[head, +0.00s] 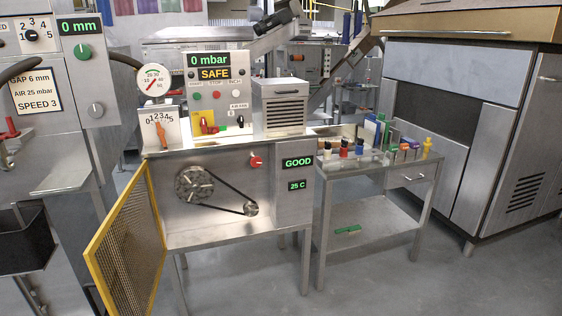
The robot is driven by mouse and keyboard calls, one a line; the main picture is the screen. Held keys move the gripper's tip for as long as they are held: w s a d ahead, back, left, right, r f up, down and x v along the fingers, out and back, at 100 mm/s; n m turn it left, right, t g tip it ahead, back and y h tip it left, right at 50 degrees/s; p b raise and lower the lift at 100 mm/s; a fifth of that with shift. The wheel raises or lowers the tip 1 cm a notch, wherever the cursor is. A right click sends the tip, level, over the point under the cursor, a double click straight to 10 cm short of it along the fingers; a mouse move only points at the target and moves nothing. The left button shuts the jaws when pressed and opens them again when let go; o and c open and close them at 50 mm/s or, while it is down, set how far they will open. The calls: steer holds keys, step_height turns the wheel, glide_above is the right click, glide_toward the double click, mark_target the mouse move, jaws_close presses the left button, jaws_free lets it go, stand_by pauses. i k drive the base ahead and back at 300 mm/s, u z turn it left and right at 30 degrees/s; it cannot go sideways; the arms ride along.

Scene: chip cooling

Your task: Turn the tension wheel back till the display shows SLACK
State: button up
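The tension display (299,162) on the right of the machine's lower front reads GOOD in green. A small red knob (256,162) sits on the bare panel left of that display; it looks like the tension wheel. Below it, a dark belt (228,188) runs around a large pulley (194,185) on the left and a small pulley (250,208) on the right. The belt looks straight along both runs. The yellow mesh guard (127,230) is swung open to the left, leaving the belt exposed. My gripper does not show in this view.
A second display (297,185) reads 25 C. The upper displays read 0 mbar and SAFE (214,73). A steel cart (370,215) with bottles stands close on the right. Another machine (60,130) stands at left. Floor (240,285) in front is clear.

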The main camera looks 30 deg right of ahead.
mark_target(255, 162)
steer(key=u, duration=0.55)
steer(key=i, duration=0.65)
steer(key=u, duration=0.3)
